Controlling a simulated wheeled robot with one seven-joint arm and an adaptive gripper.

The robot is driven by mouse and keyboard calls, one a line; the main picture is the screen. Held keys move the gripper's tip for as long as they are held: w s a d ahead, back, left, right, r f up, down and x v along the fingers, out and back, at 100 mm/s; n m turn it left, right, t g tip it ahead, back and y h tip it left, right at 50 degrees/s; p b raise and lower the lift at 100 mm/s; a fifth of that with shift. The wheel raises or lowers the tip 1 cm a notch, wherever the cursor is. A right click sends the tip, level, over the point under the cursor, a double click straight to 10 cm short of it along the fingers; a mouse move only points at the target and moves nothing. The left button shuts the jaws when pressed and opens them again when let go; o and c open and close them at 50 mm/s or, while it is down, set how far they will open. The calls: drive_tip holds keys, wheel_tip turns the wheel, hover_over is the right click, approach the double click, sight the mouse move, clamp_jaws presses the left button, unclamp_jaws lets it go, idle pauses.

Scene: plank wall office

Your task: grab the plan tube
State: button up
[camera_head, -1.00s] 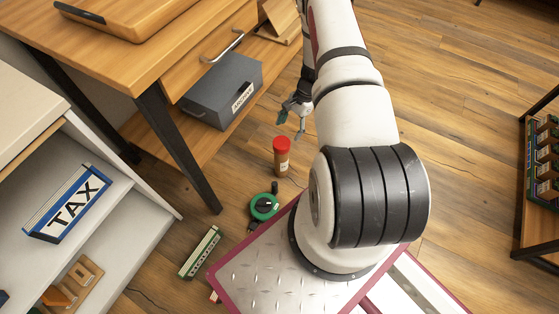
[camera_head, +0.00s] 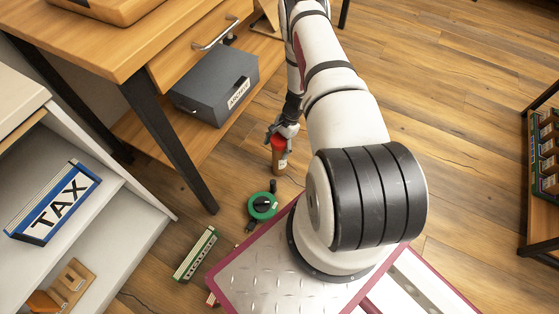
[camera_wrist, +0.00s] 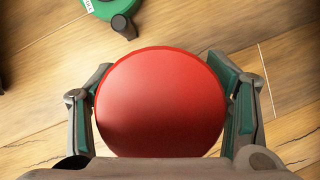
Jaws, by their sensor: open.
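The plan tube (camera_head: 279,160) stands upright on the wooden floor, a brown tube with a red cap. In the wrist view its red cap (camera_wrist: 160,103) fills the middle, seen from above. My gripper (camera_head: 281,138) is over the tube's top, and in the wrist view its green-padded fingers stand on both sides of the cap. The jaws are open, with the cap between them. I cannot tell whether either pad touches it. The tube's lower body is hidden in the wrist view.
A green tape reel (camera_head: 262,205) and a green-and-white box (camera_head: 196,254) lie on the floor nearby. A desk with a grey archive box (camera_head: 214,88) on its low shelf is to the left. A white shelf holds a TAX binder (camera_head: 54,203).

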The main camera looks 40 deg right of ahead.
drive_tip(key=shift+a+f, duration=0.25)
drive_tip(key=shift+f, duration=0.25)
drive_tip(key=c, duration=1.4)
drive_tip(key=shift+r, duration=0.1)
